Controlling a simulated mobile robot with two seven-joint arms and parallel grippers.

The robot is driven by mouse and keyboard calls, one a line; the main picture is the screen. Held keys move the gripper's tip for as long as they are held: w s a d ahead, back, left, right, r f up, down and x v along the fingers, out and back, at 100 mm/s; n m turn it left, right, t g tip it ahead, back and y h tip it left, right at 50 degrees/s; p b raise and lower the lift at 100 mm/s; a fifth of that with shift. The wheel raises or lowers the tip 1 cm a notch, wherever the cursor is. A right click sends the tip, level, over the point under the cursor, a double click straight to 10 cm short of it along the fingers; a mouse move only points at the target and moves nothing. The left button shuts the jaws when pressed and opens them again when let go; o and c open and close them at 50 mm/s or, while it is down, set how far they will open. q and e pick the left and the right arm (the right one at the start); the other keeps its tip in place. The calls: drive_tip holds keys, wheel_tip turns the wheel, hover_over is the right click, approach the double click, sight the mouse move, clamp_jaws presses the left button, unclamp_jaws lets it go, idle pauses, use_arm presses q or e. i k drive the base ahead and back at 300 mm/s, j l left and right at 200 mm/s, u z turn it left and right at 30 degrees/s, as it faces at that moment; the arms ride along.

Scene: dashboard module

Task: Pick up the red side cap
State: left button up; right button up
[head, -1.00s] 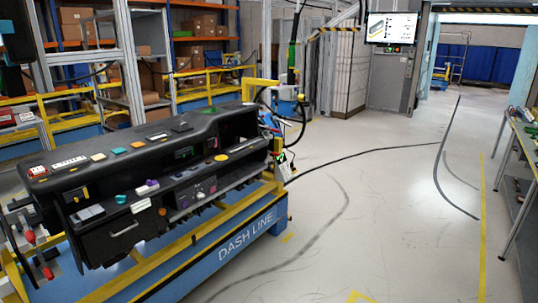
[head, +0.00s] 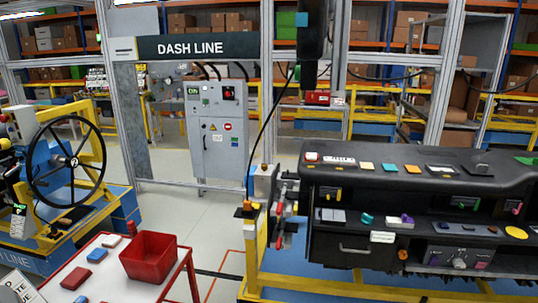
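Several small red and blue pieces lie on the white top of a red-framed table at the lower left. Neither of my grippers is in view.
A blue piece (head: 97,255) lies between the two red ones. A steering wheel (head: 66,155) on a yellow and blue stand is at the left. A grey control cabinet (head: 217,135) stands behind. A dark device (head: 314,35) hangs above the module. Floor shows between the table and the cabinet.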

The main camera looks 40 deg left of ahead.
sight(309, 156)
drive_tip(key=i+l+u, duration=0.2)
drive_tip(key=u, duration=0.2)
drive_tip(key=i+l+u, duration=0.25)
drive_tip(key=u, duration=0.15)
drive_tip(key=i+l+u, duration=0.15)
drive_tip(key=l+u, duration=0.25)
drive_tip(key=i+l+u, duration=0.1)
drive_tip(key=l+u, duration=0.2)
drive_tip(key=u, duration=0.15)
drive_tip(key=l+u, duration=0.4)
drive_tip(key=i, duration=0.05)
